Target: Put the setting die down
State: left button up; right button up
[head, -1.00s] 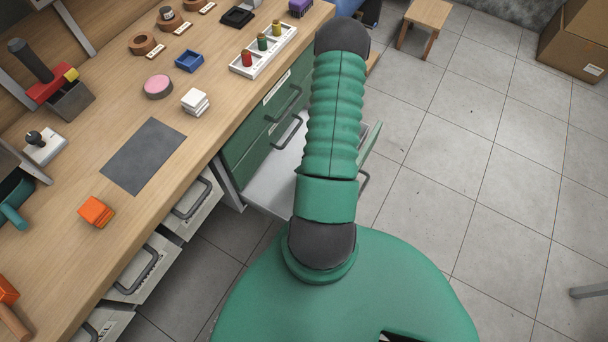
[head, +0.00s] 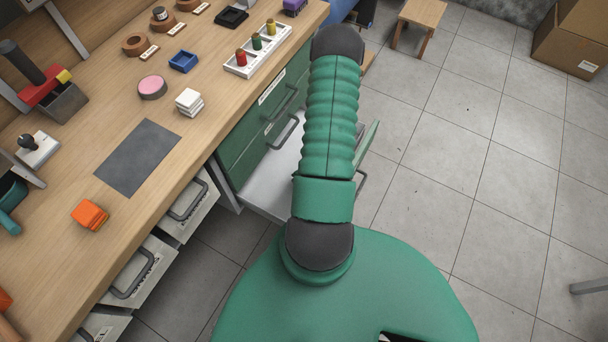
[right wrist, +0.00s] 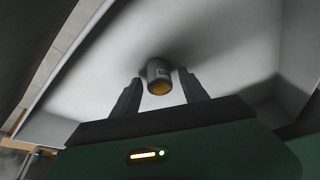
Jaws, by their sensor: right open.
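In the right wrist view, the setting die (right wrist: 159,77) is a small grey cylinder with a pale label and an orange end facing the camera. It is between and slightly beyond the fingertips of my right gripper (right wrist: 160,85), over a white surface. The fingers are open, with a visible gap on each side of the die. In the head view, the open drawer (head: 262,190) has a white interior, partly hidden by my green arm. The right gripper and the die are hidden in the head view. My left gripper is in neither view.
The wooden bench holds a dark mat (head: 137,157), orange blocks (head: 90,214), white tiles (head: 189,102), a pink disc (head: 152,87), a blue tray (head: 184,61) and a white rack (head: 256,49) with coloured pegs. A stool (head: 421,17) and a cardboard box (head: 570,42) stand on the open tiled floor.

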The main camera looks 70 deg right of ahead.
jog(key=p+v, duration=0.4)
jog(key=v, duration=0.7)
jog(key=shift+r, duration=0.3)
jog(key=shift+s, duration=0.1)
